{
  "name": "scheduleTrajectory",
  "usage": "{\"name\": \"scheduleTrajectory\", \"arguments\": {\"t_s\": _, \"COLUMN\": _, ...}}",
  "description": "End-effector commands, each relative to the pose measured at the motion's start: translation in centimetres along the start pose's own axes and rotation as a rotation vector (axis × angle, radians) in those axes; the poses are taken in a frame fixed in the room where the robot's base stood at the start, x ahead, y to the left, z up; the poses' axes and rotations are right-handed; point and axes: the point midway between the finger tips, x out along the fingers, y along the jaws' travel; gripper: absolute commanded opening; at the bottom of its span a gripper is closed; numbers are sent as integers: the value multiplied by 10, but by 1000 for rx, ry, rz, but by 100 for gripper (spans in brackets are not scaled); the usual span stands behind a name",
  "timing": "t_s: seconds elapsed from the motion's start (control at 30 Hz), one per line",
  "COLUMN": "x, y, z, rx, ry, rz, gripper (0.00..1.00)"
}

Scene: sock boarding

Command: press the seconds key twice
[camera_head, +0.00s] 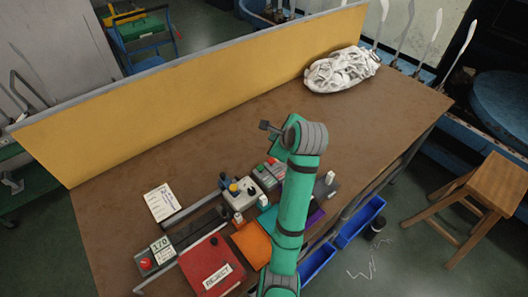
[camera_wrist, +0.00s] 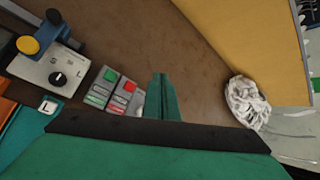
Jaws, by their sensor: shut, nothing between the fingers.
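Two small grey key units stand side by side on the brown table. One has a green button (camera_wrist: 110,75) and the other a red button (camera_wrist: 130,86); both carry printed labels too small to read, so I cannot tell which is the seconds key. The pair also shows left of my arm in the head view (camera_head: 268,174). My gripper (camera_wrist: 162,78) is shut and empty. In the head view my wrist hides the fingertips.
A grey box with a black knob and yellow button (camera_head: 240,193) stands left of the keys. A red REJECT board (camera_head: 205,268) and an orange pad (camera_head: 251,244) lie nearer. A white sock pile (camera_head: 341,70) lies far right. The table's middle is clear before the yellow partition (camera_head: 190,95).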

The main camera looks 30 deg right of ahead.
Motion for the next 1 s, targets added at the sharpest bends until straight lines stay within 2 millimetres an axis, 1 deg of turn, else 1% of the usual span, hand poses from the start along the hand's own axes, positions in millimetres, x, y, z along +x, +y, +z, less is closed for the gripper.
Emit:
{"name": "scheduleTrajectory", "arguments": {"t_s": 0.47, "x": 3, "y": 2, "z": -2, "rx": 0, "ry": 0, "rz": 0, "gripper": 0}}
{"name": "scheduleTrajectory", "arguments": {"t_s": 0.67, "x": 16, "y": 12, "z": -12, "rx": 1, "ry": 2, "rz": 2, "gripper": 0}}
{"name": "scheduleTrajectory", "arguments": {"t_s": 1.0, "x": 45, "y": 34, "z": -33, "rx": 0, "ry": 1, "rz": 2, "gripper": 0}}
